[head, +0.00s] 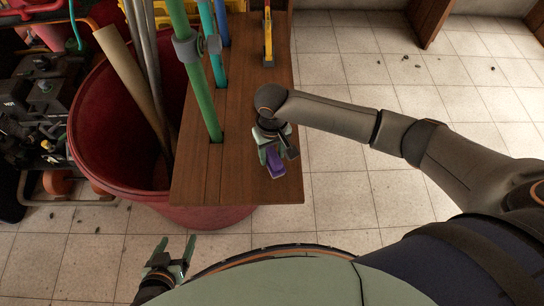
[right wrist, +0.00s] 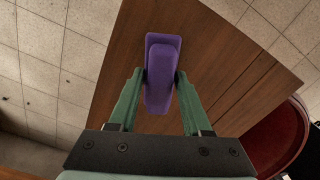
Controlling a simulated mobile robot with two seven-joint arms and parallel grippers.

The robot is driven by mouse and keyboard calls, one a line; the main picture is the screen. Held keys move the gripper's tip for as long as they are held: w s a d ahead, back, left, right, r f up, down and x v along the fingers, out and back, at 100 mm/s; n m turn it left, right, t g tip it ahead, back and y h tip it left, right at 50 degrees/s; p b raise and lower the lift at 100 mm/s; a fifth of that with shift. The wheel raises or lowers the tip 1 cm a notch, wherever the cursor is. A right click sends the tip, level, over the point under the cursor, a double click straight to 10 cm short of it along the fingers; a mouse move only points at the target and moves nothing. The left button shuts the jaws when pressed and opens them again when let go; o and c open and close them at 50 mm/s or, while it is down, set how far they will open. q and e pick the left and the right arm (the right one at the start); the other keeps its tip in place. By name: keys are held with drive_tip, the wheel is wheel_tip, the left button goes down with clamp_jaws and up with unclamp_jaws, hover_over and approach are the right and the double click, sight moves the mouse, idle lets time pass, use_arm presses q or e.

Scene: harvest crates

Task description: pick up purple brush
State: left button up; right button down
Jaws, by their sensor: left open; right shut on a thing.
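The purple brush (head: 277,170) is at the front right part of the wooden board, near its edge. In the right wrist view the brush (right wrist: 160,80) lies lengthwise between my green fingers, with the wood close below it. My right gripper (head: 272,157) is shut on the brush, one finger against each side; whether the brush touches the board cannot be told. My left gripper (head: 177,255) is open and empty, low over the floor at the front left, well away from the brush. The right gripper partly hides the brush in the head view.
The wooden board (head: 240,130) has green and blue poles standing through it and a yellow tool (head: 268,40) at the back. A large red bin (head: 100,160) with more poles stands at left, beside dark machinery (head: 45,100). The tiled floor (head: 340,190) at right is mostly clear.

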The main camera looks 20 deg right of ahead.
drive_tip(key=s+d+r+p, duration=0.2)
drive_tip(key=s+d+r, duration=0.6)
drive_tip(key=s+r, duration=0.3)
drive_tip(key=w+r+m+p, duration=0.1)
drive_tip(key=w+r, duration=0.5)
drive_tip(key=r, duration=0.6)
drive_tip(key=shift+w+a+r, duration=0.25)
drive_tip(key=shift+w, duration=0.1)
drive_tip(key=shift+f, duration=0.1)
idle(0.4)
